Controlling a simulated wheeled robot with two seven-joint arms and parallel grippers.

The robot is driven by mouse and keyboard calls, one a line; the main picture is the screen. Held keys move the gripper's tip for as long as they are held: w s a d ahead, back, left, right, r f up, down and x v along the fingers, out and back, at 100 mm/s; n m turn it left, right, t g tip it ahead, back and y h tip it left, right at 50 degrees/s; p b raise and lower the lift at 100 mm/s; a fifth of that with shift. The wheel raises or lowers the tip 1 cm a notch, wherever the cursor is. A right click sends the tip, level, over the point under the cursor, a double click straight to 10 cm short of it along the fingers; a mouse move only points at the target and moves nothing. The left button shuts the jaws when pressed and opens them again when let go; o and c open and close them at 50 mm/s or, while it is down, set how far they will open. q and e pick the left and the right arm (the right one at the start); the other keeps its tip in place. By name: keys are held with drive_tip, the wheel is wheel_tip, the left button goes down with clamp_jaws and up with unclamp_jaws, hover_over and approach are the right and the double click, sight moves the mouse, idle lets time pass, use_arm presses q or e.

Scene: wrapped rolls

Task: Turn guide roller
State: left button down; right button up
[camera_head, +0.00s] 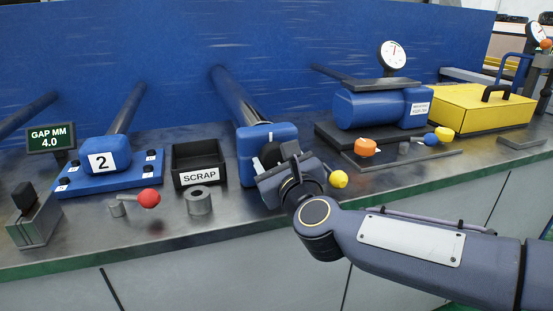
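No part is labelled as the guide roller. A blue block (252,135) stands at the bench's middle, at the front end of a long dark blue bar (232,97). A dark round part (269,154) shows on its front face, partly covered by my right gripper. My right gripper (282,168) is right in front of this block, its arm coming in from the lower right. The gripper's body hides its fingertips, so I cannot tell whether it touches or holds the round part. A yellow ball knob (338,179) sits just right of the gripper. My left gripper is out of view.
Left are a "GAP MM 4.0" display (51,138), a blue block marked 2 (104,157), a red ball knob (149,198), a SCRAP bin (199,164) and a grey ring (198,201). Right are a blue cylinder (368,109), a dial gauge (393,54) and a yellow case (480,108).

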drive_tip(key=c, duration=0.3)
drive_tip(key=shift+c, duration=0.2)
